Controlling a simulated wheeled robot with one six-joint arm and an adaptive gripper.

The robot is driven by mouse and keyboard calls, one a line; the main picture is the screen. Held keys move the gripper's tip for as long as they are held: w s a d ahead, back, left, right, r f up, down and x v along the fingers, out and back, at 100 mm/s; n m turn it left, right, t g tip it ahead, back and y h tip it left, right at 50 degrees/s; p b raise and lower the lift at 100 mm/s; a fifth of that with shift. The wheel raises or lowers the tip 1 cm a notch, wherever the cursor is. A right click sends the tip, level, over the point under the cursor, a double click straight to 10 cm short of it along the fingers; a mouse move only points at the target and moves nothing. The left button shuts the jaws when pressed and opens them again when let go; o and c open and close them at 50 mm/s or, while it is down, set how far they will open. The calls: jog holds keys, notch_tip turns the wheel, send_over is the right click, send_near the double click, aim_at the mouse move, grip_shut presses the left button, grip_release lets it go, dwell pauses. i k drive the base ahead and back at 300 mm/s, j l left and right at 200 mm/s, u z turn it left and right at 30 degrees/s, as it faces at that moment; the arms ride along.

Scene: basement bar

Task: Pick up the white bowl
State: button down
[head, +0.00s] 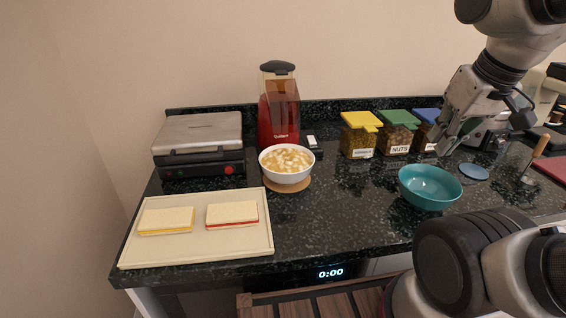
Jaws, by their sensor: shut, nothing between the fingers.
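The white bowl (287,178) is full of a pale, chunky food and stands upright on a round brown coaster (290,187). It sits near the middle of the dark counter, in front of the red popcorn machine. My gripper (444,144) is at the right, well apart from the white bowl, raised above the counter behind the teal bowl. It is shut and holds nothing.
A teal bowl (430,188) stands on the right. A tray (196,256) with two sandwiches lies front left, below a grill (200,146). The red popcorn machine (279,112) and lidded jars (359,138) line the back. Bare counter (345,200) lies between the bowls.

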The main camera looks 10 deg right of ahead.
aim_at(284, 164)
jog(key=k+j+z, duration=0.1)
jog(key=j+z, duration=0.2)
jog(key=k+j+z, duration=0.3)
jog(key=j+z, duration=0.25)
jog(key=j, duration=0.15)
jog(key=k+j+z, duration=0.25)
jog(key=j, duration=0.15)
jog(key=i+j, duration=0.05)
jog(key=i, duration=0.05)
